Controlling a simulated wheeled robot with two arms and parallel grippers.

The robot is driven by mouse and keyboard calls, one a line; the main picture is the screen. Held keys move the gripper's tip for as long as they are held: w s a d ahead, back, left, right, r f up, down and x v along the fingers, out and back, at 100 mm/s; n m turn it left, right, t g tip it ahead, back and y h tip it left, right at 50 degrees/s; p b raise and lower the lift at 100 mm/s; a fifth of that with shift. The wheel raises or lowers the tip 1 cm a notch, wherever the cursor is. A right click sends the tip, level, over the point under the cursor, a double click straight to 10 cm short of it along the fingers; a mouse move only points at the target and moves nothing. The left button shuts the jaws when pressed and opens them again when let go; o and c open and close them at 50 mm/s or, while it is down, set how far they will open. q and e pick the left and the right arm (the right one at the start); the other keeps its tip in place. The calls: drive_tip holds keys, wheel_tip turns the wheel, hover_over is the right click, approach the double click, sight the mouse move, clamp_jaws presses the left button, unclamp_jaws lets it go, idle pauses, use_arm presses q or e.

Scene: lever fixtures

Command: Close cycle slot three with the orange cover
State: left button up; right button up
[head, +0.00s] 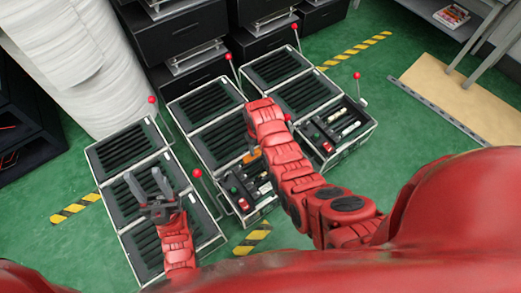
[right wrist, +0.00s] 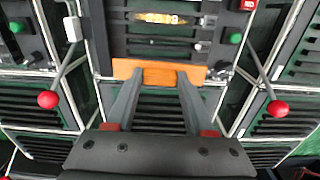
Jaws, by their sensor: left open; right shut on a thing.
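The orange cover (right wrist: 146,68) is a flat orange piece between the fingertips of my right gripper (right wrist: 160,80) in the right wrist view. My right gripper is shut on it, over the middle fixture, at the edge of a compartment with small parts. In the head view a bit of the orange cover (head: 252,156) shows beside my right arm, which hides most of the gripper. My left gripper (head: 145,178) is open and empty above the left slatted fixture (head: 122,152). I cannot tell which compartment is slot three.
Levers with red balls stand beside the fixtures; two balls, left (right wrist: 48,99) and right (right wrist: 278,109), flank my right gripper. The right fixture (head: 308,95) has a compartment with red and green buttons. Black drawers (head: 178,35) stand behind. Green floor (head: 400,130) is free at right.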

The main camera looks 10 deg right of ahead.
drive_tip(key=shift+s+d+f, duration=0.3)
drive_tip(key=shift+s+f, duration=0.35)
drive_tip(key=shift+s, duration=0.1)
drive_tip(key=shift+f+b, duration=1.15)
drive_tip(key=shift+f, duration=1.75)
drive_tip(key=shift+p, duration=0.55)
drive_tip(key=shift+f, duration=0.2)
